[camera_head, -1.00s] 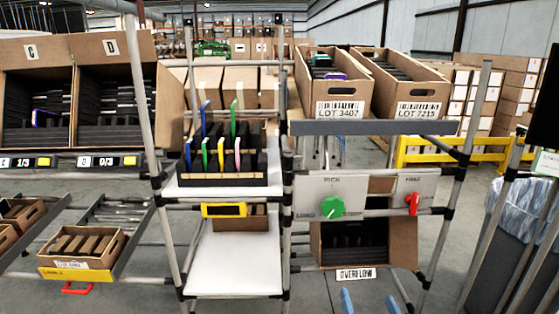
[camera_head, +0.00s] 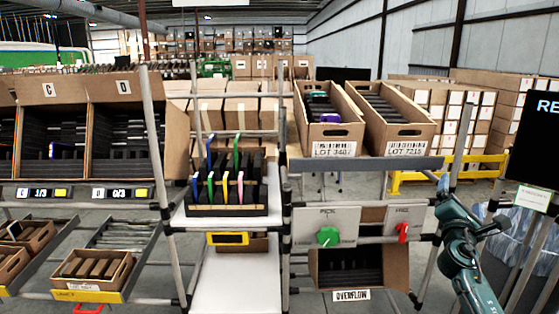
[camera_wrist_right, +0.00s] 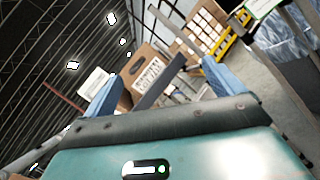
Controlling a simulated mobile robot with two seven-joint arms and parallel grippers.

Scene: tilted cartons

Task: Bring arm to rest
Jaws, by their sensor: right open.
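My right gripper (camera_head: 446,190) is raised at the right of the head view, in front of the rack's right side, with its teal arm coming up from below. In the right wrist view its two blue fingers stand wide apart with nothing between them (camera_wrist_right: 160,88). Beyond the fingers, a tilted carton (camera_wrist_right: 150,72) shows at a distance. My left gripper is not in view.
Two tilted cartons, LOT 3407 (camera_head: 333,149) and LOT 7215 (camera_head: 407,149), sit on the upper shelf. Below are a panel with a green knob (camera_head: 327,236) and a red switch (camera_head: 403,231), and an overflow carton (camera_head: 385,268). A dark screen (camera_head: 535,150) stands at right.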

